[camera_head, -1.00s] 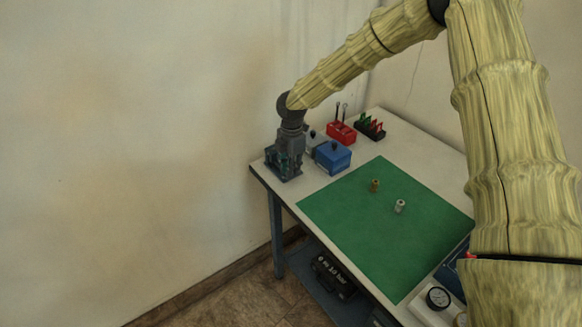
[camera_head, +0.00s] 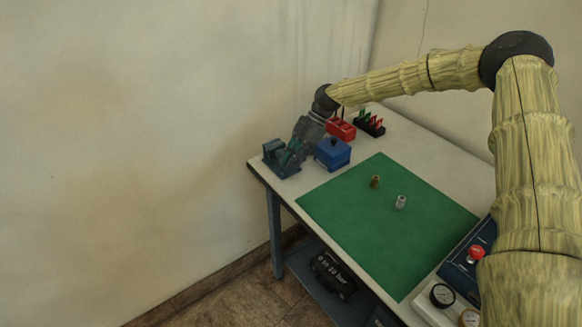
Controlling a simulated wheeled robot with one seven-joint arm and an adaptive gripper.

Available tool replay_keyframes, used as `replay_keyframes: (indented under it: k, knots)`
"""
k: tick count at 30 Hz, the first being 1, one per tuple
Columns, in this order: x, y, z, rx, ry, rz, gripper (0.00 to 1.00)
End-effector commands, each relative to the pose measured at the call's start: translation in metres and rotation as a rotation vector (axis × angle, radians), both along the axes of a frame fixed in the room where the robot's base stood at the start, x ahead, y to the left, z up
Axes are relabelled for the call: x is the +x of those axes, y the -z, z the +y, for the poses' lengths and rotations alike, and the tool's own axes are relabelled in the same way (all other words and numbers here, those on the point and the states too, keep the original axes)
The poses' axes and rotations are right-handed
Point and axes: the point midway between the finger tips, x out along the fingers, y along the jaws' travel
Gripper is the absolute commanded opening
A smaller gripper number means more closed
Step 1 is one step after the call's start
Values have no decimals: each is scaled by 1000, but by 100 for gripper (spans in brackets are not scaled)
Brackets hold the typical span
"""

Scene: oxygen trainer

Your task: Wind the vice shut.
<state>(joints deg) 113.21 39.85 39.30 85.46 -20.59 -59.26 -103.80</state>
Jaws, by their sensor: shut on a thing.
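The vice (camera_head: 281,162), dark blue-grey with green jaw parts, stands at the far left corner of the bench. My gripper (camera_head: 299,143) reaches down to it from the upper right, tilted, with its fingers at the vice's right side. It is shut on the vice's handle, though the handle itself is too small and too covered by the gripper to make out. How far apart the vice jaws are cannot be told from here.
A blue box (camera_head: 333,153) with a dark knob stands close right of the vice. Behind are a red holder (camera_head: 341,130) and a dark rack (camera_head: 370,124) with red and green pieces. Two small fittings stand on the green mat (camera_head: 390,240). A wall rises behind the vice.

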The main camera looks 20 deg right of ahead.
Motion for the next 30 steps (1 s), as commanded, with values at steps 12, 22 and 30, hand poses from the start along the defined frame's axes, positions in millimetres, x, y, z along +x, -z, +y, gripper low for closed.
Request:
replay_keyframes:
  k: [12, 22, 30]
  knots:
    - [1, 2, -4, 137, 0, 53, 0]
    - [0, 0, -4, 154, -1, 60, 0]
    - [0, 1, -4, 153, -1, 60, 27]
